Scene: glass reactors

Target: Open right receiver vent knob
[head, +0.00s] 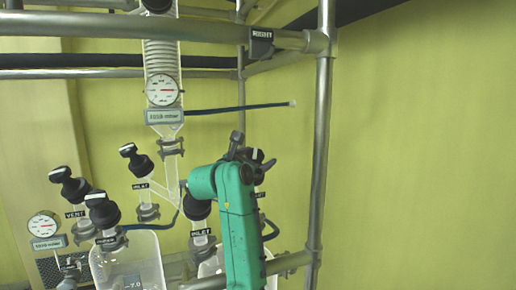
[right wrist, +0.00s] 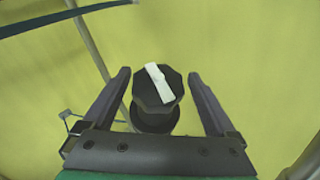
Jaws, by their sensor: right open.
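A black faceted knob with a white pointer bar (right wrist: 158,86) stands between the fingers of my right gripper (right wrist: 158,92) in the right wrist view. The fingers are open on either side of it, with a visible gap on each side. In the head view my right gripper (head: 250,157) is at the right end of the row of knobs, and my green arm hides most of the knob there. The label below it is partly covered, so I cannot read it. The white bar is slightly tilted from upright in the wrist view. My left gripper is not in view.
Other black knobs stand left: one marked INLET (head: 200,207), another (head: 138,160), and a VENT knob (head: 70,186). A clear vessel (head: 127,262) is below. A metal frame post (head: 322,130) rises just right of my arm. A dark tube (head: 240,107) crosses above.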

